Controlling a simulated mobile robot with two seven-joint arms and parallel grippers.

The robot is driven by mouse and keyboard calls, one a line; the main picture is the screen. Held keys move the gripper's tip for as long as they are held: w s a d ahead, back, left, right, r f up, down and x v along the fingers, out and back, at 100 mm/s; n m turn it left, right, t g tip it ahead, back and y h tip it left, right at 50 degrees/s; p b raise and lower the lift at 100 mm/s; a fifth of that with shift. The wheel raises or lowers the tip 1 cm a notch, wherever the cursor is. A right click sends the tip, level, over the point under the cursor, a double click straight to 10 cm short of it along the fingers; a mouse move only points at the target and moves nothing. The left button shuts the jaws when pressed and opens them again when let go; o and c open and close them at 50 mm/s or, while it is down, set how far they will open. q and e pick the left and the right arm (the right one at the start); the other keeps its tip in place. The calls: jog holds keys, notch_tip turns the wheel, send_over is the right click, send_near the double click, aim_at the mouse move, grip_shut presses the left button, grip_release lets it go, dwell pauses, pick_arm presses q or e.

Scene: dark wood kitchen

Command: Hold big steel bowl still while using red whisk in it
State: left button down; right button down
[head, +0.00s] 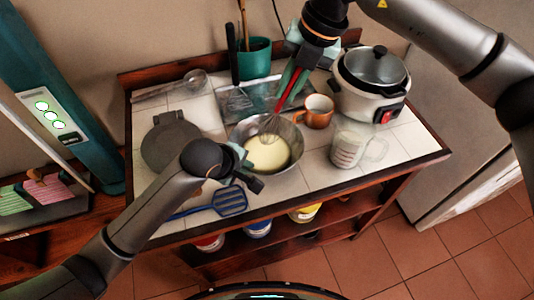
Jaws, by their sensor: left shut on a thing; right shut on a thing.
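The big steel bowl (297,139) stands on the white tiled counter with pale yellow batter (268,153) in it. My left gripper (250,172) is at the bowl's near left rim and is shut on it; the fingertips are partly hidden by the wrist. My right gripper (287,92) is above the bowl's far side, shut on the red handle of the whisk (284,100). The whisk slants down to the left, and its wire head reaches into the bowl at the batter's far edge.
A copper mug (318,111) and a clear measuring cup (347,150) stand right of the bowl, a rice cooker (369,85) behind them. A dark round iron (171,143) lies left, a blue slotted spatula (230,201) in front. A teal utensil pot (254,60) stands at the back.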

pick_arm(q)
jog(key=shift+f, duration=0.15)
pick_arm(e)
jog(key=shift+r, duration=2.9)
jog(key=shift+r, duration=2)
pick_arm(q)
jog(key=c, duration=0.9)
grip_release()
jog(key=shift+c, duration=0.2)
jog(key=v, duration=1.2)
